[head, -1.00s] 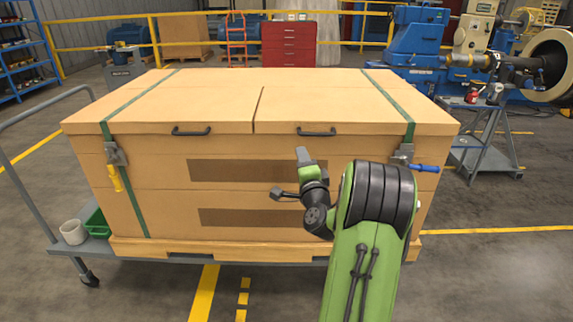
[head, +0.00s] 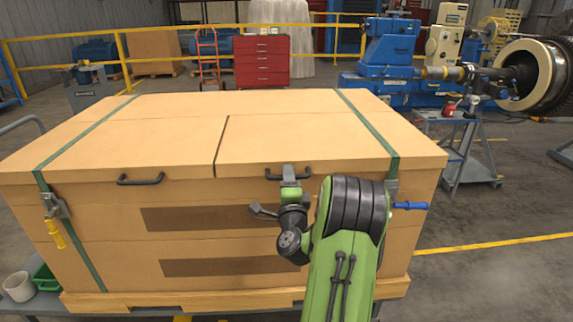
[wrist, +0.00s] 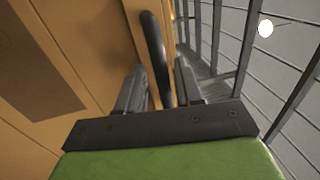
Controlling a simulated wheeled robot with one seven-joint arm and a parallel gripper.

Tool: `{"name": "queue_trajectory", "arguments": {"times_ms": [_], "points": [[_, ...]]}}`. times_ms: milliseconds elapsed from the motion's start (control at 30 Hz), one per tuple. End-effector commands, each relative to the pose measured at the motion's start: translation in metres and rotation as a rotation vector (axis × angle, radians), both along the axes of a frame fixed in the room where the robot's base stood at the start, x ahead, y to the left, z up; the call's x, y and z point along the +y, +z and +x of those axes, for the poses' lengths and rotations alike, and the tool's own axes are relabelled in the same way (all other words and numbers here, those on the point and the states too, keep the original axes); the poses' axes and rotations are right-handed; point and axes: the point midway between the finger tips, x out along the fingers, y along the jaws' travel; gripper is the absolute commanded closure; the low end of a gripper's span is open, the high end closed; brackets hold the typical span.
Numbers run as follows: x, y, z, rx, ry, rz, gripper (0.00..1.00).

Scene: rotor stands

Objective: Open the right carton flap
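The large tan carton's right flap (head: 300,135) lies flat and closed, parted from the left flap (head: 120,140) by a dark seam. The right flap's black handle (head: 306,174) is on its front edge, partly hidden by my gripper (head: 289,170). In the wrist view, the handle (wrist: 153,45) runs between the two fingers of my gripper (wrist: 160,90). The fingers are apart, with gaps beside the handle. A green strap (head: 370,130) crosses the right flap near its right side. Its buckle with a blue grip (head: 410,205) is partly hidden by my arm.
A second green strap (head: 85,133) crosses the left flap, with a yellow-handled buckle (head: 55,228). A grey tool stand (head: 465,160) stands at right.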

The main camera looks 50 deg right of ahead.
Motion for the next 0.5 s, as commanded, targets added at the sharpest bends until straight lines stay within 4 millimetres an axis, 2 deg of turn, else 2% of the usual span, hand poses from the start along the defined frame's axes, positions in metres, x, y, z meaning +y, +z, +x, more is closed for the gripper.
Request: {"name": "queue_trajectory", "arguments": {"times_ms": [333, 500], "points": [[0.0015, 0.0014, -0.0008, 0.000, -0.003, 0.000, 0.64], [0.0015, 0.0013, -0.0007, 0.000, -0.003, 0.000, 0.89]]}}
